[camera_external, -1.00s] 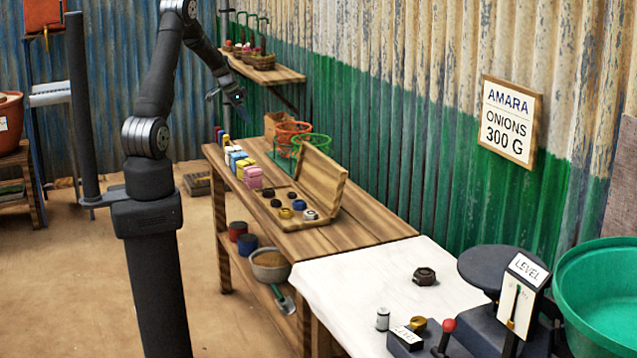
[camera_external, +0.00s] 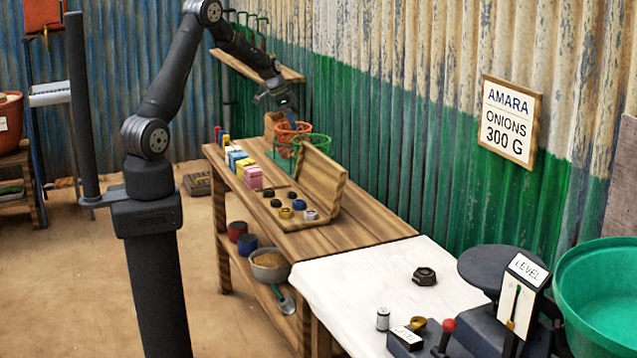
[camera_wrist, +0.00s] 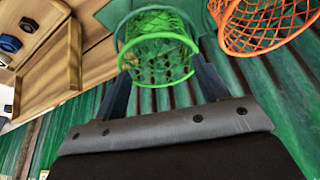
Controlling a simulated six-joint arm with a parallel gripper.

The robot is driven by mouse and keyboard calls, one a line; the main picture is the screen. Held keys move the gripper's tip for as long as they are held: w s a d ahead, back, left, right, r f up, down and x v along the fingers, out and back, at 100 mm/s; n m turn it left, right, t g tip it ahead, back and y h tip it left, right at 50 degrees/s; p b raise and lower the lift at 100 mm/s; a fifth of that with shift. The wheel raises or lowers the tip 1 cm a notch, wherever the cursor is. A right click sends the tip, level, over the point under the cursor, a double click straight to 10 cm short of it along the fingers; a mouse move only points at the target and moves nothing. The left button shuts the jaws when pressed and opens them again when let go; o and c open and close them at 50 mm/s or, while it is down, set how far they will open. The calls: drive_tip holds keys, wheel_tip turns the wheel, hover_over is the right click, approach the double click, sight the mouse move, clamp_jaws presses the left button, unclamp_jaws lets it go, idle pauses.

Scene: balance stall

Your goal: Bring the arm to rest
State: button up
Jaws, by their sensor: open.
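My arm reaches from its dark column over the far end of the wooden bench (camera_external: 365,227). My gripper (camera_external: 290,118) points down in the external view, at or just above the orange basket (camera_external: 285,132). In the wrist view my gripper (camera_wrist: 160,85) has its two fingers apart, with the green basket (camera_wrist: 160,50) showing between and beyond them. The orange basket (camera_wrist: 268,22) is to the right there. I cannot tell whether the fingers touch either basket. The green basket (camera_external: 312,140) stands beside the orange one in the external view.
An open wooden box (camera_external: 322,180) with several weights lies on the bench, with coloured packets (camera_external: 250,177) along the left edge. A shelf (camera_external: 290,74) is on the wall behind my arm. A balance (camera_external: 497,265) and large green bowl (camera_external: 600,290) stand at the right.

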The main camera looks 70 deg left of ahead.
drive_tip(key=w+d+m, duration=0.1)
drive_tip(key=w+d, duration=0.3)
drive_tip(key=d, duration=0.5)
drive_tip(key=w+d+m, duration=0.1)
drive_tip(key=w+d, duration=0.3)
drive_tip(key=d, duration=0.6)
drive_tip(key=shift+w+m+g+h, duration=0.25)
drive_tip(key=shift+m+g+h, duration=0.05)
drive_tip(key=shift+h, duration=0.1)
